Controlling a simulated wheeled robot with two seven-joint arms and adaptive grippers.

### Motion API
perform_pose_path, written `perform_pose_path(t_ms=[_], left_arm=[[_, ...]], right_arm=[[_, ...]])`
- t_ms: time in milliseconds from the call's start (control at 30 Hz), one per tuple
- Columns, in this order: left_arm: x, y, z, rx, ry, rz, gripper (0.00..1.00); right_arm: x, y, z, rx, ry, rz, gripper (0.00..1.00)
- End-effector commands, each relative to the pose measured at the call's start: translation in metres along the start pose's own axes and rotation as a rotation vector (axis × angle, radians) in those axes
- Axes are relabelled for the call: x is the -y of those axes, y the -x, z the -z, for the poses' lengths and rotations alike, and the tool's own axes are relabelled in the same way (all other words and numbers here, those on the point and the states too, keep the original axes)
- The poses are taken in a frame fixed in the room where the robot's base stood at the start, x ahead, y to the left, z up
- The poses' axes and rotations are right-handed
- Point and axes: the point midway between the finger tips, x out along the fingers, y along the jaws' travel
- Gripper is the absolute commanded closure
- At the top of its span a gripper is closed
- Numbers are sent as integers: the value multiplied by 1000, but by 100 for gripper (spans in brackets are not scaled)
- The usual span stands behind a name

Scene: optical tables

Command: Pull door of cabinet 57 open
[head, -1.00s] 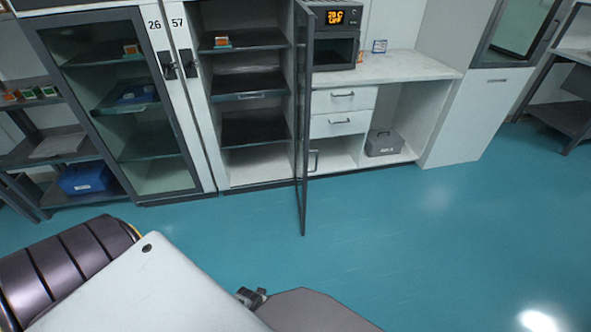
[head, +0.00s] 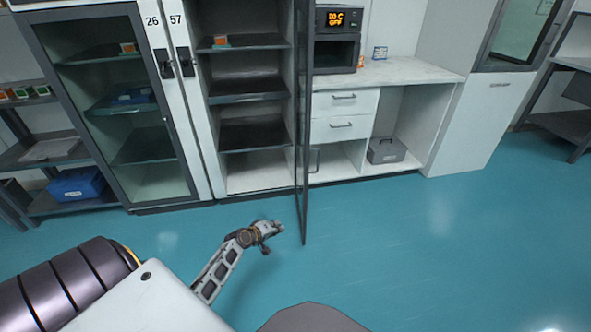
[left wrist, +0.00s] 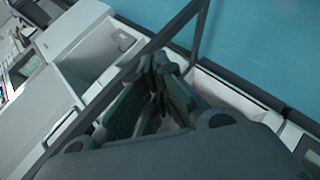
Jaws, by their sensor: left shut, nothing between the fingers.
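Cabinet 57 (head: 252,185) stands behind a white post bearing its number, with its shelves exposed. Its door (head: 302,130) is swung well out from the front and shows almost edge-on in the head view, with a dark frame. My left gripper (head: 277,229) is shut and empty, low in front of the cabinet. It appears just left of the door's lower outer corner; whether they touch is unclear. In the left wrist view, the gripper's fingers (left wrist: 163,68) lie close to a dark diagonal bar, which looks like the door frame. My right gripper is not in view.
Cabinet 26 (head: 124,205), with a shut glass door, stands to the left. Right of the open door is a white counter (head: 410,70) with drawers and an oven-like device (head: 337,50). The teal floor (head: 400,250) in front is clear.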

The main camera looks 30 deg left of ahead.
Motion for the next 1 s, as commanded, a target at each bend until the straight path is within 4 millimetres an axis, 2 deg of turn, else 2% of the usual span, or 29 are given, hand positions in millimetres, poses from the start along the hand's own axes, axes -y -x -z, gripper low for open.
perform_pose_path(t_ms=[100,267,400,600,800,1000], left_arm=[[-28,3,27,-32,74,-87,100],[-68,16,61,-62,171,-207,100],[-102,34,89,-79,245,-317,100],[-146,66,120,-86,327,-466,100],[-169,87,134,-82,367,-546,100],[-174,91,137,-80,374,-559,100]], right_arm=[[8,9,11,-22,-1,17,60],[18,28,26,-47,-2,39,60],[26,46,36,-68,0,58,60],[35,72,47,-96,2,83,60],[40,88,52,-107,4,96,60],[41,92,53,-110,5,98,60]])
